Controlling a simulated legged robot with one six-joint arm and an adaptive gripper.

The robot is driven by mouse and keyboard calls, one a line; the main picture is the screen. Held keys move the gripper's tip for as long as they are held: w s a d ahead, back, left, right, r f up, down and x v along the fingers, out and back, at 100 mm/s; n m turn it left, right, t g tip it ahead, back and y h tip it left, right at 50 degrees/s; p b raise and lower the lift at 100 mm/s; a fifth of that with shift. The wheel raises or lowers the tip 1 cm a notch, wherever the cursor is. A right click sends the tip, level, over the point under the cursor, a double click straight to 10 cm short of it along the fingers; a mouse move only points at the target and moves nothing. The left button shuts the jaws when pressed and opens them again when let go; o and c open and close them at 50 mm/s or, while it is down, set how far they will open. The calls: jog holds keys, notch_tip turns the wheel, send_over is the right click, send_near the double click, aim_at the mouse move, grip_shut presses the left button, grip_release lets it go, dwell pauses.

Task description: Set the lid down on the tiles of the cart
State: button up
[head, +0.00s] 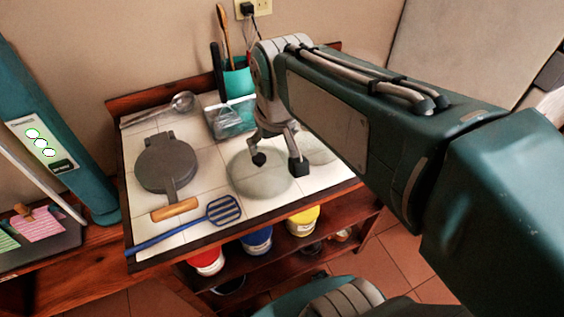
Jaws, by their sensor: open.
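A pale grey-green round disc (258,184), which looks like the lid, appears to lie flat on the white tiles of the cart (203,209). My gripper (278,163) is over the disc's upper part, its two dark fingertips spread apart with nothing seen between them. I cannot tell how much height separates the fingertips from the disc. A second pale round shape (318,150) shows just to the right, partly hidden by my arm.
A dark grey press (165,163) with a wooden handle lies at left. A blue slotted spatula (222,210) lies along the front. A ladle (182,102), clear box (231,119) and teal utensil holder (237,80) are at the back. Jars (303,221) stand on the shelf below.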

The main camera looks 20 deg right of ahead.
jog(key=s+t, duration=0.2)
jog(key=s, duration=0.6)
jog(key=shift+a+f, duration=0.25)
jog(key=shift+f, duration=0.15)
